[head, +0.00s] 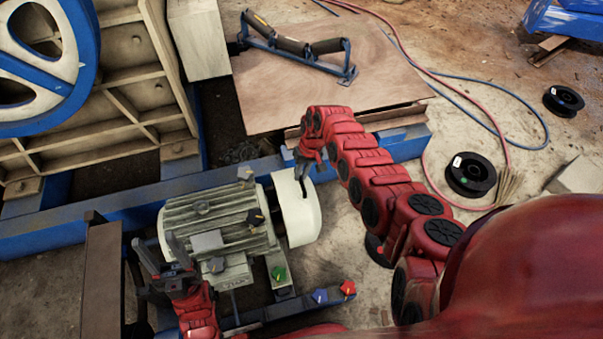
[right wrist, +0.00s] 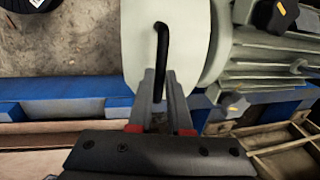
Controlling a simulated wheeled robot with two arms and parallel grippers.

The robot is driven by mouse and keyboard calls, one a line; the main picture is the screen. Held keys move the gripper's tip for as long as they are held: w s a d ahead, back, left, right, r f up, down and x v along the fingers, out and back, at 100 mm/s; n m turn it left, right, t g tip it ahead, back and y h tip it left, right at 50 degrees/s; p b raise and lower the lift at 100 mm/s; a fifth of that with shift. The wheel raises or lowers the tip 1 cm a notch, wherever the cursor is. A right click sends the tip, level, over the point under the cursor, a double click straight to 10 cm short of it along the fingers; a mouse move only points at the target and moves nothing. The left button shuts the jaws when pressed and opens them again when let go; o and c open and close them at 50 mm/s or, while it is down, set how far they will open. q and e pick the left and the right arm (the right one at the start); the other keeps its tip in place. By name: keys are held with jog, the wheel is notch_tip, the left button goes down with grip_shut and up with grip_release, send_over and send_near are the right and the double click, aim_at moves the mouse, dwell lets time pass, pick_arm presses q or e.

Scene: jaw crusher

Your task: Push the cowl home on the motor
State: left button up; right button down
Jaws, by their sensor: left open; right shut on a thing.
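The grey finned motor (head: 215,222) sits on a blue frame in the head view, and its fins show at the right in the right wrist view (right wrist: 268,62). The white cowl (head: 299,212) is at the motor's right end, close against it; I cannot tell whether a gap is left. In the right wrist view the cowl (right wrist: 188,40) carries a bent black handle (right wrist: 162,45). My right gripper (head: 303,172) is shut on this handle, its fingers (right wrist: 160,88) on either side. My left gripper (head: 158,243) is open and empty beside the motor's left end.
A blue beam (head: 130,205) runs behind the motor. Small coloured knobs (head: 335,291) lie in front at the right. A wooden board (head: 300,85) with a roller frame (head: 298,46) is behind. Black spools (head: 470,174) and hoses lie on the floor to the right.

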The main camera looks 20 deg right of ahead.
aim_at(280, 187)
dwell(0.7)
jog(key=a, duration=0.6)
jog(key=shift+a+p, duration=0.1)
jog(key=shift+p, duration=0.2)
jog(key=shift+s+a, duration=0.1)
jog(key=shift+a, duration=0.05)
jog(key=c, duration=0.9)
grip_release()
jog(key=shift+a, duration=0.1)
jog(key=shift+o, duration=0.3)
jog(key=shift+r, duration=0.1)
